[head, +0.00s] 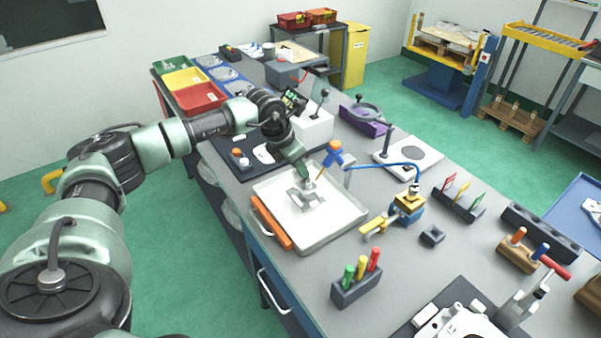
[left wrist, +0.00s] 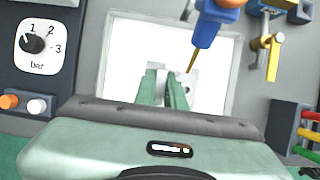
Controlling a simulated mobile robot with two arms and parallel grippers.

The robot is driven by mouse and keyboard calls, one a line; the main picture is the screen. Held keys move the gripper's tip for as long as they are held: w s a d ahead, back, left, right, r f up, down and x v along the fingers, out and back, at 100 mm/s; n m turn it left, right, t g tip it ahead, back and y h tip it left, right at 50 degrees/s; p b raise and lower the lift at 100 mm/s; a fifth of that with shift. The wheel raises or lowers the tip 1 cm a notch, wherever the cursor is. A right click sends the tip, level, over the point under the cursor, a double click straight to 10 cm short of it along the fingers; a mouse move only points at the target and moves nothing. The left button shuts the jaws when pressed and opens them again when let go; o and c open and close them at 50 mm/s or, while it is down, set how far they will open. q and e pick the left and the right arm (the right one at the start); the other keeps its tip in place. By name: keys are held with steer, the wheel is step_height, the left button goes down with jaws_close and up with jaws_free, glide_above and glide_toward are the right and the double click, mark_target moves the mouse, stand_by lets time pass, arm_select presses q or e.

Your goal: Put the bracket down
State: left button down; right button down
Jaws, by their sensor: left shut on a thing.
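The bracket (head: 305,198) is a small light-grey metal casting over the white tray (head: 345,221) on the bench. My left gripper (head: 306,181) reaches down over the tray and is shut on the bracket. In the left wrist view the two green fingers (left wrist: 163,88) close on the bracket (left wrist: 190,80), whose plate shows to the right of them. I cannot tell whether the bracket touches the tray floor. My right gripper shows in neither view.
An orange bar (head: 271,222) lies along the tray's near left edge. A blue-and-orange tool with a thin tip (head: 333,153) hangs close beside my left gripper. A blue-and-yellow fixture (head: 405,208) stands right of the tray. A dark panel with a pressure knob (left wrist: 33,42) lies to the left.

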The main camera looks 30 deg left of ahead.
mark_target(300, 178)
arm_select(q)
step_height(300, 178, down, 3)
steer(key=shift+r+p, duration=0.1)
steer(key=shift+p, duration=0.65)
steer(key=shift+f, duration=0.35)
steer(key=shift+f, duration=0.15)
steer(key=c, duration=1.5)
jaws_free()
